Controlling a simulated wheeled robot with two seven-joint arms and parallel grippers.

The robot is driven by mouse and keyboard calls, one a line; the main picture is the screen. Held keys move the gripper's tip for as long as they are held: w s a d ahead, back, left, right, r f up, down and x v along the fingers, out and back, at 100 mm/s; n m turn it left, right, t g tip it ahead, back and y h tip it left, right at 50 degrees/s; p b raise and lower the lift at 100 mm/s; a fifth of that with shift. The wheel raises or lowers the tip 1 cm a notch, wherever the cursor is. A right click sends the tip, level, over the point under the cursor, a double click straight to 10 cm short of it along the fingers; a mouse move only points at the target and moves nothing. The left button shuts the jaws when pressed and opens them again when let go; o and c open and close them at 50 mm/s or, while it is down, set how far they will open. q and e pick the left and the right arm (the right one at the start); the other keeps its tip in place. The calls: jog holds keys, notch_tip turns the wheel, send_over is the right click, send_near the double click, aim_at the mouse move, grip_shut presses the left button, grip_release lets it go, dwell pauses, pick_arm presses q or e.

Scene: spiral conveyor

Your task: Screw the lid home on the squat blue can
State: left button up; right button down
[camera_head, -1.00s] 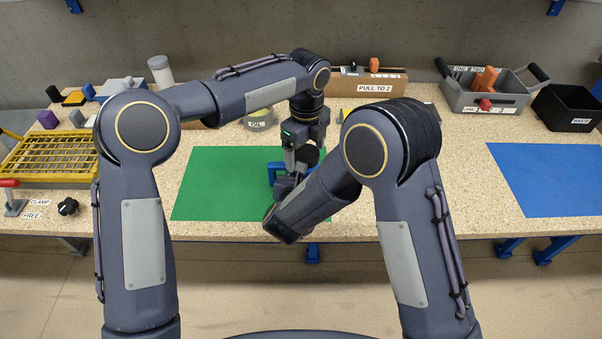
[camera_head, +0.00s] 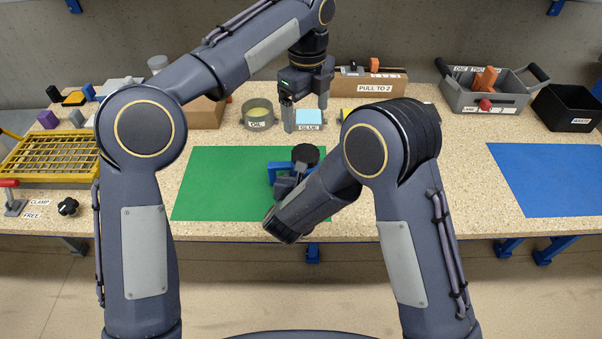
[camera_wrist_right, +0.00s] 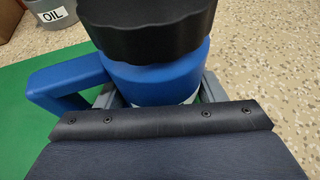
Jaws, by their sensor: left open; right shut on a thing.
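The squat blue can (camera_head: 277,172) stands at the right part of the green mat, with its side handle to the left. Its black ribbed lid (camera_head: 306,154) sits level on top; I cannot tell how tightly it is threaded. In the right wrist view, the can (camera_wrist_right: 155,80) and lid (camera_wrist_right: 150,25) fill the upper middle. My right gripper (camera_head: 288,186) is shut on the can's body below the lid, its fingers on either side. My left gripper (camera_head: 306,116) is open and empty, raised above and behind the can, clear of the lid.
The green mat (camera_head: 215,185) is bare to the left. Behind stand an oil tin (camera_head: 258,122), a glue label block (camera_head: 309,127) and a cardboard box (camera_head: 372,89). A yellow rack (camera_head: 50,158) is at left; a grey tote (camera_head: 500,97) and black waste bin (camera_head: 572,110) are at right.

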jog(key=shift+c, duration=1.3)
grip_release()
jog(key=v, duration=0.7)
jog(key=shift+s+a+r+b, duration=0.1)
jog(key=shift+s+a+b, duration=0.05)
jog(key=shift+s+b, duration=0.2)
